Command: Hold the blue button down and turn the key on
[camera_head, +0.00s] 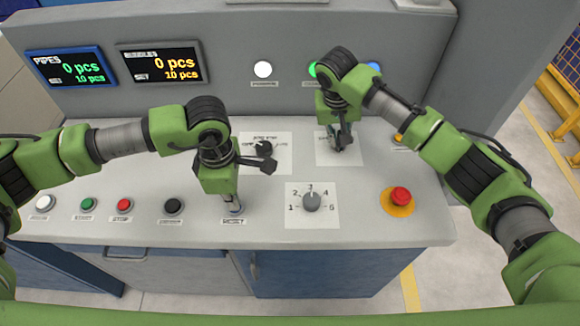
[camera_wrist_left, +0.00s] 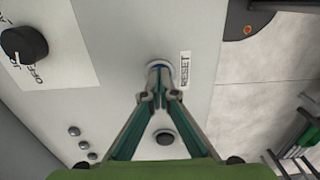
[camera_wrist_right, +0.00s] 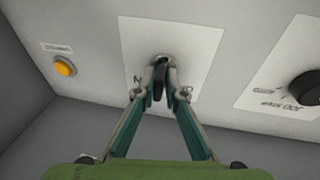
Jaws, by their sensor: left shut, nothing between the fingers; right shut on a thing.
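The blue button, labelled RESET, shows as a thin blue edge (camera_wrist_left: 158,66) under my left fingertips in the left wrist view; in the head view it is mostly hidden at the panel's front. My left gripper (camera_head: 235,209) is shut and empty, its tips on the button. The key (camera_wrist_right: 160,72) is dark and sits in a white label plate (camera_wrist_right: 190,45) in the right wrist view. My right gripper (camera_wrist_right: 160,93) is shut on the key. In the head view my right gripper (camera_head: 340,143) covers most of the key. The key's exact angle is hard to tell.
White, green, red and black buttons stand in a row left of RESET, including the red STOP button (camera_head: 124,205). Two displays (camera_head: 160,63) are on the back panel.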

